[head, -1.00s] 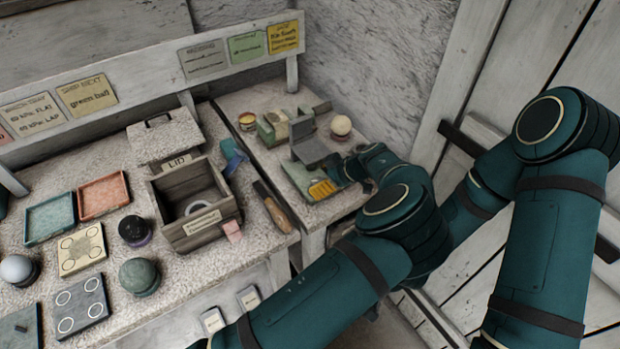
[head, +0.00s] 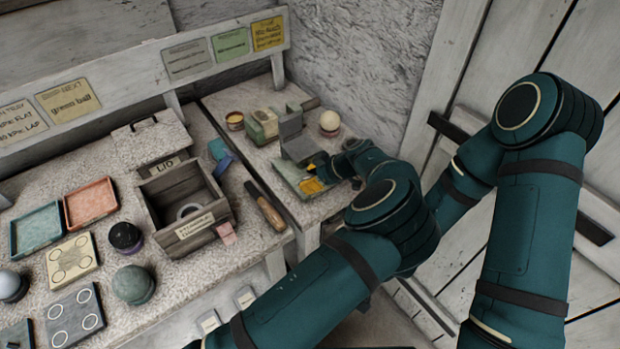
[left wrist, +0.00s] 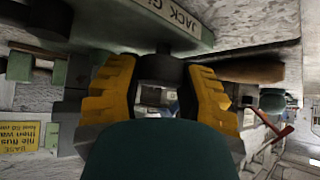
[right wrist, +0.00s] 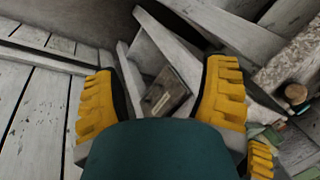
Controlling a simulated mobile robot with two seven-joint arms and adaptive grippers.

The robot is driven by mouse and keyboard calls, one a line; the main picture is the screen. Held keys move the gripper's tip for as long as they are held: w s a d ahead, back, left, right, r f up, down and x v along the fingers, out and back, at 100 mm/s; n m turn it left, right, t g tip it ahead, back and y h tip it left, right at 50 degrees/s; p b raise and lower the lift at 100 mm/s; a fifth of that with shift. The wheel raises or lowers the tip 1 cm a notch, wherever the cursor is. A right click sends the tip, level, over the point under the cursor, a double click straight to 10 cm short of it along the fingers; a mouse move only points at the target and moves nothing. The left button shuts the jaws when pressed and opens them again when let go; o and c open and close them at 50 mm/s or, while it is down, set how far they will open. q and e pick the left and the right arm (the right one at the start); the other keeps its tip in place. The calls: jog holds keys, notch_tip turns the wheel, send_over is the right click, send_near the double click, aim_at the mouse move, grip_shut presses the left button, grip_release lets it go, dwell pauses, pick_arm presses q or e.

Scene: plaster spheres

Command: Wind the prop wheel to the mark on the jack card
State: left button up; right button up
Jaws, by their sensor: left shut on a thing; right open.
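The prop wheel (left wrist: 158,70), a dark round drum, sits between the yellow fingers of my left gripper (left wrist: 165,85) in the left wrist view. The fingers are shut on it. Just above it there is a pale green plate edge (left wrist: 180,22) whose lettering begins "JACK"; the rest is cut off, and I can see no mark. In the head view my left gripper (head: 315,184) is at the pale green base (head: 291,174) with a grey slab; the wheel is hidden there. My right gripper (right wrist: 160,95) is open and empty in the right wrist view.
A wooden-handled tool (head: 266,208) lies near the left of the jack. An open wooden box (head: 190,232), trays and several balls fill the left bench.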

jog(key=shift+f, duration=0.1)
